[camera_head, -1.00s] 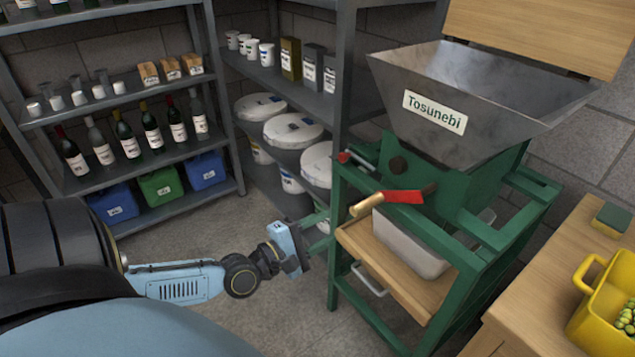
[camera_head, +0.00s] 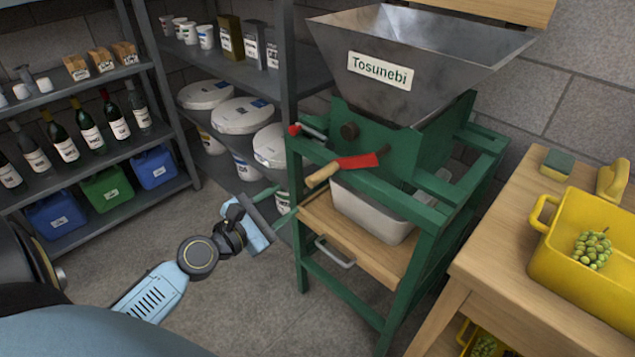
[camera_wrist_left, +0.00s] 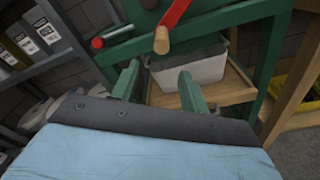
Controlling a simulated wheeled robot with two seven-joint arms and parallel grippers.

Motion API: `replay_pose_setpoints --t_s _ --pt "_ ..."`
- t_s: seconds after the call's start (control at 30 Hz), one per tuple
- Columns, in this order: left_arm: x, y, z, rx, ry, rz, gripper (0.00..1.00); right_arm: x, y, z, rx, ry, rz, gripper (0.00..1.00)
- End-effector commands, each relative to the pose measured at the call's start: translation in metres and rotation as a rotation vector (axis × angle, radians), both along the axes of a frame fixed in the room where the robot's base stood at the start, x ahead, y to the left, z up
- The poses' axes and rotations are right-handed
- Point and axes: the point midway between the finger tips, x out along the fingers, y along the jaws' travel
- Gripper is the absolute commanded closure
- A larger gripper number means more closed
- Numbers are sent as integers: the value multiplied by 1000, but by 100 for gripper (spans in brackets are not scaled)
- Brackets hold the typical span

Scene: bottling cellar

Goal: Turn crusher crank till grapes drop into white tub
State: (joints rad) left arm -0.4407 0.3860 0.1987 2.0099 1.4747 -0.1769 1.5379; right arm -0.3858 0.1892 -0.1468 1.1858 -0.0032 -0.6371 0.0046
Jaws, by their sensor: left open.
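The green crusher (camera_head: 395,140) has a grey metal hopper (camera_head: 410,45) labelled Tosunebi. Its crank has a red arm (camera_head: 358,162) and a wooden handle (camera_head: 322,174) pointing left. In the left wrist view the handle (camera_wrist_left: 162,40) is above and beyond my fingers. The white tub (camera_head: 370,211) stands on the wooden board under the crusher; I see no grapes in its visible part. My left gripper (camera_head: 279,205) is open and empty, left of the crusher frame and below the handle. In the left wrist view its green fingers (camera_wrist_left: 160,88) are apart, with the tub (camera_wrist_left: 190,72) beyond them. My right gripper is out of view.
A red-tipped rod (camera_head: 306,132) juts out left of the crank. A wooden table (camera_head: 500,235) at right holds a yellow crate (camera_head: 570,280) with green grapes (camera_head: 592,248). Shelves with lidded buckets (camera_head: 240,116) and bottles stand behind. Floor left of the crusher is clear.

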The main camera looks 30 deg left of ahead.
Motion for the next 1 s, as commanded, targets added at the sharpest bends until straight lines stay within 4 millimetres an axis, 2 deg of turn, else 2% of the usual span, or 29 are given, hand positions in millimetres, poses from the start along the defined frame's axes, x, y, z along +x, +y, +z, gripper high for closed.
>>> replay_pose_setpoints --t_s 0.03,0.13,0.37,0.47,0.67,1.0 --pt "-3 0 -2 -64 -5 -1 55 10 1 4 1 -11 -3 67" --pt "-8 0 2 -145 -12 -19 55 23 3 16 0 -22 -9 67" --pt "-7 -1 7 -203 -19 -36 55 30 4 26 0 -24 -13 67" --pt "5 -4 9 -200 -21 -37 55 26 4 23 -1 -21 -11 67" --pt "43 -11 10 -198 -22 -37 55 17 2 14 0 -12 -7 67" --pt "101 -22 7 -198 -20 -36 55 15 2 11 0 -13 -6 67"
